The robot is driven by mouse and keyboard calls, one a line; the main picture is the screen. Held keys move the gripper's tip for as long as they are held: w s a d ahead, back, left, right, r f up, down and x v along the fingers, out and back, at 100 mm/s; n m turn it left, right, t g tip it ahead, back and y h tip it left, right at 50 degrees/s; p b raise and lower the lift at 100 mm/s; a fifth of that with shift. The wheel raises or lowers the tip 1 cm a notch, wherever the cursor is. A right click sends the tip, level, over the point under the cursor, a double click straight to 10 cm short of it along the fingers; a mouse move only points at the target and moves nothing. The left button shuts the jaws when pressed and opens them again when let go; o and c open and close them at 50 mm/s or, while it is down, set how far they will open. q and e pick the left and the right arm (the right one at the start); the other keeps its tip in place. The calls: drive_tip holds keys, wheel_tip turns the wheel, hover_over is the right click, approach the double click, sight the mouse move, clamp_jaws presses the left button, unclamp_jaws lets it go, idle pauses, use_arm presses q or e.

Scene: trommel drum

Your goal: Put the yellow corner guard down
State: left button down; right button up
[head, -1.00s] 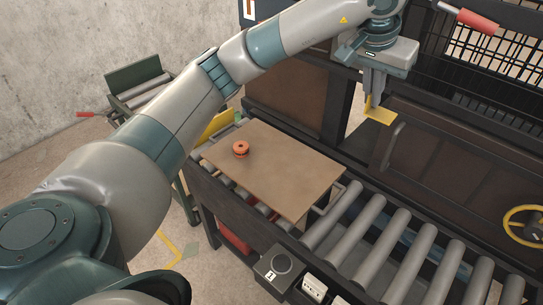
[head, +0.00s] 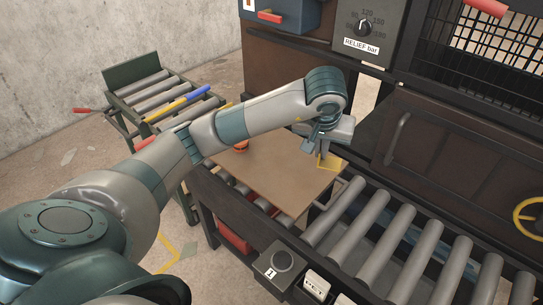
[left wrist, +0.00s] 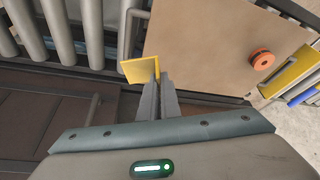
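The yellow corner guard (head: 328,161) is an L-shaped piece hanging from my left gripper (head: 319,155), by the right corner of the brown board (head: 270,188). In the left wrist view the corner guard (left wrist: 137,71) sits at the fingertips of my left gripper (left wrist: 158,80), which are closed together on its edge. There it overlaps the board's edge (left wrist: 200,75). I cannot tell whether it touches the board or hangs above it. My right gripper is not in view.
An orange spool (left wrist: 262,59) lies on the board, mostly hidden by my arm in the head view. Bare conveyor rollers (head: 385,238) run to the right. A dark machine front (head: 450,165) with a yellow handwheel (head: 530,217) stands behind.

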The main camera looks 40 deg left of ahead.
use_arm(q)
drive_tip(key=a+f+p, duration=0.1)
drive_tip(key=a+f, duration=0.1)
drive_tip(key=a, duration=0.1)
drive_tip(key=s+a+f+p, duration=0.1)
drive_tip(key=a+f, duration=0.1)
drive_tip(key=a, duration=0.2)
drive_tip(key=a+f, duration=0.2)
drive_tip(key=a, duration=0.2)
drive_tip(key=shift+s+f+p, duration=0.3)
drive_tip(key=shift+s+p, duration=0.1)
drive_tip(key=shift+a+f, duration=0.2)
drive_tip(key=shift+a, duration=0.1)
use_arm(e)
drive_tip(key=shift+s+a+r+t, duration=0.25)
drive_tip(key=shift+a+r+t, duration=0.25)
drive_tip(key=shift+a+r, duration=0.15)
use_arm(q)
drive_tip(key=shift+f, duration=0.1)
